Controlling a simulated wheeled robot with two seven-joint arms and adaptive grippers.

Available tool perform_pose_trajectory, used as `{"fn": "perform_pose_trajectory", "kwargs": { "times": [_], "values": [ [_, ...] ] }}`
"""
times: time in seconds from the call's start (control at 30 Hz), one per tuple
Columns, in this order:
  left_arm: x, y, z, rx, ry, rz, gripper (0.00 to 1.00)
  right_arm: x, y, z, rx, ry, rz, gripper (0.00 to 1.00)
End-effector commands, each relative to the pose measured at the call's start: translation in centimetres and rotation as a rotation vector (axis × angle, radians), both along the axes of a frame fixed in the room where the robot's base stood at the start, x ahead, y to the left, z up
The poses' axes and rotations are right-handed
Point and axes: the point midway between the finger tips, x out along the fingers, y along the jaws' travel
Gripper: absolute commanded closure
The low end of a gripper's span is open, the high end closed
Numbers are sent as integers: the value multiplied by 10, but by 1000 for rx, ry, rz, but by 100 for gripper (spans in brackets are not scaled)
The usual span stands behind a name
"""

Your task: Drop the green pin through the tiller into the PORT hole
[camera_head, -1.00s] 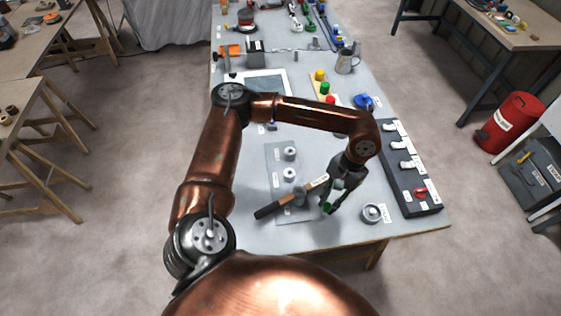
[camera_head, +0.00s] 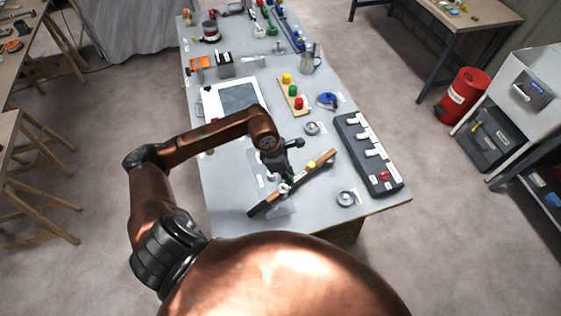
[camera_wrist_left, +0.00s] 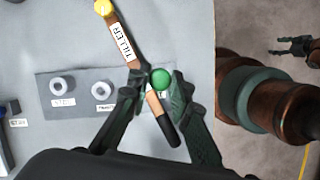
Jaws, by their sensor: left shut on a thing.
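The tiller (camera_head: 322,163), a dark-ended wooden bar with a white label, lies slantwise across the grey plate near the table's front. It also shows in the left wrist view (camera_wrist_left: 122,38). A yellow knob (camera_wrist_left: 104,7) is on its far part. My left gripper (camera_head: 285,182) is over the tiller's nearer half. In the left wrist view its fingers are shut on the green pin, whose round head (camera_wrist_left: 160,79) shows above the bar. The pin's lower part and the hole below are hidden. My right gripper (camera_wrist_left: 294,46) is off to the right, away from the table, small in view.
Two grey ring sockets (camera_wrist_left: 62,87) (camera_wrist_left: 103,88) with labels stand on the plate beside the tiller. A black switch box (camera_head: 367,158) and a grey ring (camera_head: 346,198) are to the right. A stand with yellow, green and red knobs (camera_head: 293,90) is beyond.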

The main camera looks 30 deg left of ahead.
Motion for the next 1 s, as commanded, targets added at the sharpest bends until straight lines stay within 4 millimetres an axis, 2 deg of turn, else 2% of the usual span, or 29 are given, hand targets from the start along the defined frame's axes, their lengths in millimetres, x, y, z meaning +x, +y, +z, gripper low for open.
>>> {"fn": "perform_pose_trajectory", "kwargs": {
  "times": [0.03,0.1,0.3,0.57,1.0],
  "values": [
    [-1,5,11,-2,1,100,100,6,0,14,0,-8,1,46],
    [0,13,16,-2,1,228,100,12,0,22,1,-16,2,46],
    [2,29,21,-1,2,445,100,25,1,33,1,-33,6,46],
    [2,31,14,-1,4,483,100,21,-2,29,-2,-28,6,46],
    [2,31,-20,0,5,479,100,13,-4,12,-4,-18,5,46]
  ]
}}
